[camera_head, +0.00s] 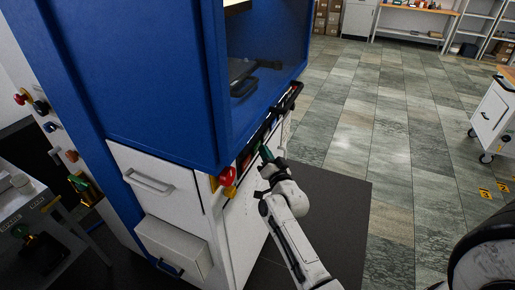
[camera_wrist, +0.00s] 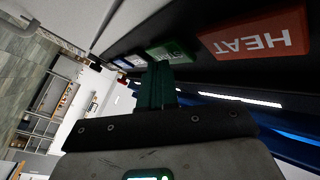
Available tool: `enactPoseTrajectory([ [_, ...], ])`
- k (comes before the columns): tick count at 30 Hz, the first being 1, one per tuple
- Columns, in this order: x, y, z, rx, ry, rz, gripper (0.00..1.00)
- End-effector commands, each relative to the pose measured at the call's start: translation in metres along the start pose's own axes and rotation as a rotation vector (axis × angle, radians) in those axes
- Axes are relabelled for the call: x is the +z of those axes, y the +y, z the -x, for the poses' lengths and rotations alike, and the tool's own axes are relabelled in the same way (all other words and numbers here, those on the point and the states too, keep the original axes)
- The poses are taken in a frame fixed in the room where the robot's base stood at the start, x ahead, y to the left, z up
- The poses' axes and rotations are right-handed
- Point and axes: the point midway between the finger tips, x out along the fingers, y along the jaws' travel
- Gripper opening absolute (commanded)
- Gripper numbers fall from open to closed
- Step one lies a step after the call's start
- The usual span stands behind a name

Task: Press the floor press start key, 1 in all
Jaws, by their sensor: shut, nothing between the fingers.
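The floor press is a tall blue and white cabinet (camera_head: 150,80) at the left in the head view, with a dark control strip along its front edge. In the wrist view a green key (camera_wrist: 168,50) with upside-down white lettering sits on the dark panel; its label is partly unreadable. My gripper (camera_wrist: 158,68) has its green fingers closed together and empty. The fingertips overlap the lower edge of the green key in the picture; I cannot tell whether they touch it. In the head view my gripper (camera_head: 264,152) is at the control strip, and the green key is not clear there.
A red key marked HEAT (camera_wrist: 255,35) is beside the green key, with smaller white and blue keys on the other side. A red knob (camera_head: 227,176) sticks out on the press corner. The tiled floor (camera_head: 390,130) to the right is open; a white cart (camera_head: 492,115) stands farther right.

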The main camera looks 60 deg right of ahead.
Motion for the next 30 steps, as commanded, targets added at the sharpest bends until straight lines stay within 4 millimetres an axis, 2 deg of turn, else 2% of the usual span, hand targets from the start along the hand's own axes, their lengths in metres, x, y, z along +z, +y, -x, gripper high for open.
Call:
enactPoseTrajectory([
  [20,0.0028,-0.0023,-0.0030,0.000,-0.001,-0.001,0.00],
  [30,0.0009,0.0036,0.0030,-0.001,0.000,0.000,0.00],
])
